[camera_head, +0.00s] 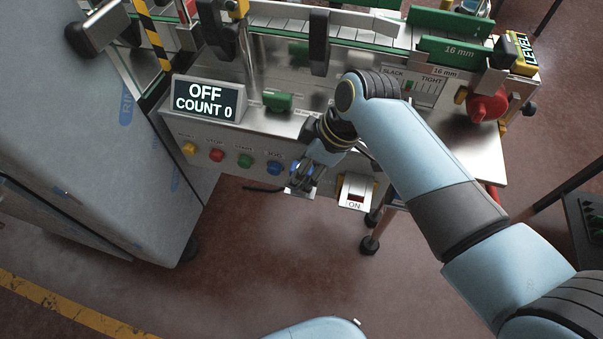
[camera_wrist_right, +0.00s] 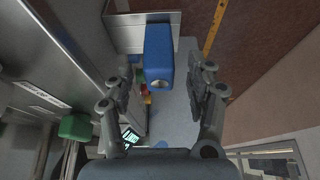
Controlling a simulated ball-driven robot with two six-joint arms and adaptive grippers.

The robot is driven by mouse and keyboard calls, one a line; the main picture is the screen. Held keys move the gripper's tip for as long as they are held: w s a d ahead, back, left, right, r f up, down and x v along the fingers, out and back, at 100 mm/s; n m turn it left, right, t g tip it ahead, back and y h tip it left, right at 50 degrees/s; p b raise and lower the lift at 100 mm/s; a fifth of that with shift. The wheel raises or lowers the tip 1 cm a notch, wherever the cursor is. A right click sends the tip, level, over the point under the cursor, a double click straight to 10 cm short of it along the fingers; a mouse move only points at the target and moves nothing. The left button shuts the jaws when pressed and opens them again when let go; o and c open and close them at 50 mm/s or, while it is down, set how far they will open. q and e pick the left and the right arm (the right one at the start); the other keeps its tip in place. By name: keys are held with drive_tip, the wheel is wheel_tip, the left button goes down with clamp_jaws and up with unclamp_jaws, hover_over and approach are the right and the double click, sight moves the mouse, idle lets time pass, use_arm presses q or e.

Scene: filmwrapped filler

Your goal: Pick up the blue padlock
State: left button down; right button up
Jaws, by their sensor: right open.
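The blue padlock (camera_wrist_right: 158,52) shows in the right wrist view as a blue block with a pale round spot at its near end. It lies between the two fingers of my right gripper (camera_wrist_right: 164,78), with a visible gap on each side. In the head view my right gripper (camera_head: 303,180) is at the front edge of the machine panel, just right of the blue button (camera_head: 275,168). It is open, and the padlock is mostly hidden by it there. Whether the padlock hangs from something is unclear. My left gripper is out of view.
The steel machine (camera_head: 330,125) carries a display reading OFF, COUNT 0 (camera_head: 206,100), a green knob (camera_head: 278,102) and several coloured buttons. An ON switch (camera_head: 356,191) is right of the gripper. A grey cabinet (camera_head: 90,130) stands left. The floor in front is clear.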

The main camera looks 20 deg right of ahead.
drive_tip(key=shift+x, duration=0.85)
drive_tip(key=shift+c, duration=0.4)
clamp_jaws()
drive_tip(key=shift+r, duration=0.15)
